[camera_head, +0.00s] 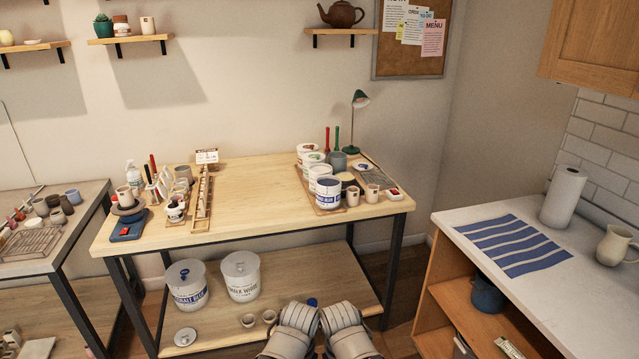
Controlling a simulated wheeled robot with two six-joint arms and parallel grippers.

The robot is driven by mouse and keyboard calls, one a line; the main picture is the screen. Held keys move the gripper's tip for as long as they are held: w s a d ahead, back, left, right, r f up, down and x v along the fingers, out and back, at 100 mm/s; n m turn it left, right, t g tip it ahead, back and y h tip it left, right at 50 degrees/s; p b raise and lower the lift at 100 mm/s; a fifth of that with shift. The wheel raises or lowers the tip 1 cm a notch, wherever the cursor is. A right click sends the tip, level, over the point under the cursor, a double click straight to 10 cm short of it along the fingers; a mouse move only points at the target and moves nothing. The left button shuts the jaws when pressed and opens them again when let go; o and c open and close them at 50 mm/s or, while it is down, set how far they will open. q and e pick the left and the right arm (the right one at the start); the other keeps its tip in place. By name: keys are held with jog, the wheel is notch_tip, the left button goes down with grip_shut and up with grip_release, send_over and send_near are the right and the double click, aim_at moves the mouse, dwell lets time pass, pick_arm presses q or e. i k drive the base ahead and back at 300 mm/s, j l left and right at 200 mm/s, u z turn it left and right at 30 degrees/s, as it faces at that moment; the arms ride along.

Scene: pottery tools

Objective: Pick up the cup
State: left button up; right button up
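Several cups are in view, and I cannot tell which one the task means. Two small beige cups, one (352,196) and another (372,193), stand side by side at the right front of the wooden table (255,215). A pale cup (125,196) stands on a small turntable at the table's left end. Two small cups, one (248,320) and another (269,316), are on the lower shelf. Grey rounded parts of my two arms show at the bottom centre, well short of the tabletop. No gripper fingers show. No cup is seen held.
Large glaze buckets (187,284) stand on the lower shelf. Labelled tubs (328,192) crowd the table's right side, beside a green lamp (359,100). The table's middle front is clear. A white counter (550,285) with a striped cloth (515,243) and a jug (614,246) is at right.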

aim_at(372, 194)
jog(key=i+l+u, duration=0.15)
jog(key=i+l, duration=0.25)
jog(key=i, duration=0.25)
jog(key=i+l+u, duration=0.15)
jog(key=i+l, duration=0.3)
jog(key=i, duration=0.25)
jog(key=i+l+u, duration=0.15)
jog(key=i+l, duration=0.4)
jog(key=i, duration=0.05)
